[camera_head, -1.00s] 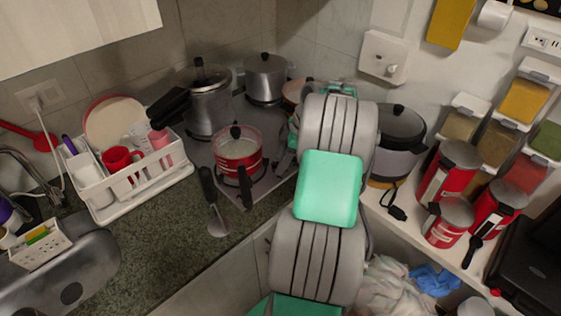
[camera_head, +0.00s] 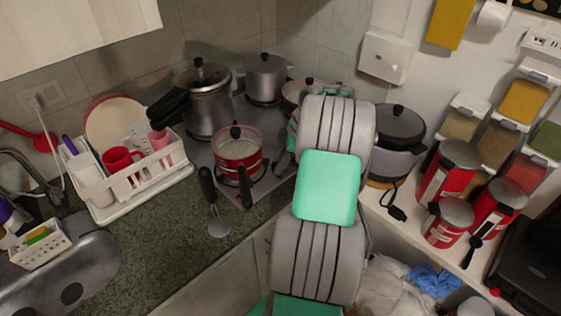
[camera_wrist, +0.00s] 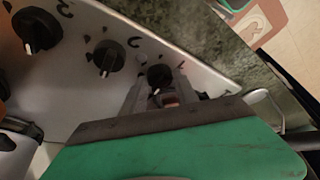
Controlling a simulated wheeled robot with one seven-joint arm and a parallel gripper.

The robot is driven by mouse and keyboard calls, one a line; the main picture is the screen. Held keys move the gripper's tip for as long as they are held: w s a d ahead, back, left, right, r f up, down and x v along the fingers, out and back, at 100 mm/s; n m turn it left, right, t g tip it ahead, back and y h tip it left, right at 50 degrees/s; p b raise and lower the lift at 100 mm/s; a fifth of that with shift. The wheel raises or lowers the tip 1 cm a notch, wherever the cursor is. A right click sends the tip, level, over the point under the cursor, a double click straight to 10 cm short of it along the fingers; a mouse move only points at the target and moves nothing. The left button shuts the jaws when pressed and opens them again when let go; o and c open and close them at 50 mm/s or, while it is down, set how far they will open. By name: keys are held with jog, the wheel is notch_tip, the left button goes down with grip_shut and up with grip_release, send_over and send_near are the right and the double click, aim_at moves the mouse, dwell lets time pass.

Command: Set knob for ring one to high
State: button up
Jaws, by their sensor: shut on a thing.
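The stove's knob panel (camera_wrist: 85,85) shows in the wrist view with three round black knobs in a row. My gripper (camera_wrist: 160,88) is at the knob nearest the right end (camera_wrist: 159,75), with its fingers on either side of it, shut on it. A small mark beside that knob is too blurred to read surely. The middle knob (camera_wrist: 108,57) and the far left knob (camera_wrist: 37,30) stand free, each with a pale pointer line. In the head view the stove (camera_head: 205,158) is partly behind my arm, which hides the gripper and the knobs.
A red pot (camera_head: 238,160) and a steel pressure cooker (camera_head: 208,108) stand on the stove, with another steel pot (camera_head: 265,80) behind. A dish rack (camera_head: 140,180) is at left. A rice cooker (camera_head: 398,140) and red canisters (camera_head: 450,172) are at right.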

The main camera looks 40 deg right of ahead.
grip_shut()
jog(key=m+b, duration=0.1)
jog(key=m, duration=0.1)
jog(key=m+h+b, duration=0.1)
jog(key=m+b, duration=0.1)
jog(key=shift+s+a+f+t+h+b, duration=0.1)
jog(key=shift+t+h+b, duration=0.2)
jog(key=shift+t, duration=0.1)
jog(key=m+h+b, duration=0.1)
jog(key=m, duration=0.2)
jog(key=m+h+b, duration=0.1)
jog(key=m, duration=0.1)
jog(key=shift+a+m+t+b, duration=0.2)
jog(key=shift+m+t+b, duration=0.1)
jog(key=shift+m+b, duration=0.1)
jog(key=shift+r, duration=0.2)
jog(key=o, duration=1.2)
grip_release()
jog(key=v, duration=0.7)
jog(key=shift+s+r, duration=0.2)
jog(key=shift+r, duration=0.15)
